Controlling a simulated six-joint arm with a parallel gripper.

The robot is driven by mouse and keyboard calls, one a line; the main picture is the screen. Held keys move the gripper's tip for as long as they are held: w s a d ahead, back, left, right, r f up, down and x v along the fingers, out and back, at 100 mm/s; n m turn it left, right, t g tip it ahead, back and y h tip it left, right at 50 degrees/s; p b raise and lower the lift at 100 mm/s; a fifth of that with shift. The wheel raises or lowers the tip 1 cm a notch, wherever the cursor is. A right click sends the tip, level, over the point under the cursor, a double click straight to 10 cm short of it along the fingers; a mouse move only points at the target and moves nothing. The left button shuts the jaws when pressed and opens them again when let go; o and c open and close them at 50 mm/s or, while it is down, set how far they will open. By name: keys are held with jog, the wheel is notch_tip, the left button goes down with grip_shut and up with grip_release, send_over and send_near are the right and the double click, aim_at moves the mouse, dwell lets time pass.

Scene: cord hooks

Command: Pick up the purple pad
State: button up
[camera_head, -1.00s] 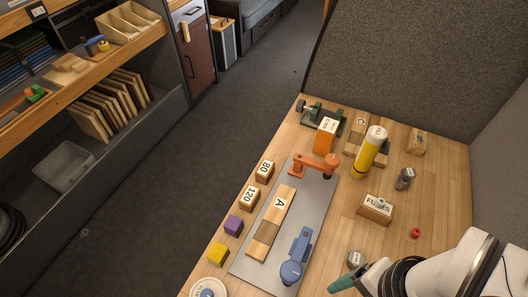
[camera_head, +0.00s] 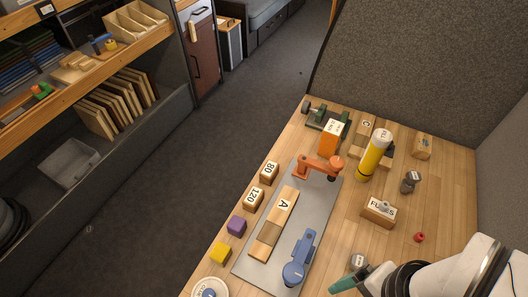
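The purple pad (camera_head: 237,226) is a small block on the wooden bench, near its left edge. It sits between the yellow block (camera_head: 220,253) and the wooden block marked 120 (camera_head: 254,198), apart from both.
A grey plate (camera_head: 262,275) carries the wooden block marked A (camera_head: 285,208), an orange clamp (camera_head: 318,167) and a blue clamp (camera_head: 299,260). A yellow bottle (camera_head: 373,157) and FUSES block (camera_head: 379,211) stand right. A round white item (camera_head: 209,287) lies at the front left.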

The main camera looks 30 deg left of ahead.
jog(key=w+a+f+n+h, duration=0.1)
jog(key=a+n+h, duration=0.1)
jog(key=a+n, duration=0.2)
jog(key=w+a+f+n+h, duration=0.1)
jog(key=w+a+n+h, duration=0.1)
jog(key=a+n, duration=0.2)
jog(key=w+a+f+n+h, duration=0.1)
jog(key=w+a+n, duration=0.1)
jog(key=a+n, duration=0.2)
jog(key=shift+f+n+g+h, duration=0.15)
jog(key=shift+n+g+h, duration=0.05)
jog(key=shift+n, duration=0.55)
jog(key=shift+f+n+g+h, duration=0.15)
jog(key=shift+n+g+h, duration=0.05)
jog(key=shift+n, duration=0.55)
jog(key=s+a+f+n+t+h, duration=0.25)
jog(key=a+f+n+t, duration=0.3)
jog(key=n, duration=0.55)
jog(key=n+t+y, duration=0.6)
jog(key=n+t, duration=0.3)
jog(key=n, duration=0.6)
send_near(234, 227)
jog(key=shift+n+y, duration=0.25)
jog(key=shift+n, duration=0.05)
jog(key=x, duration=0.9)
jog(key=shift+w+d+f, duration=0.15)
jog(key=shift+w+f, duration=0.05)
jog(key=shift+w, duration=0.1)
grip_shut()
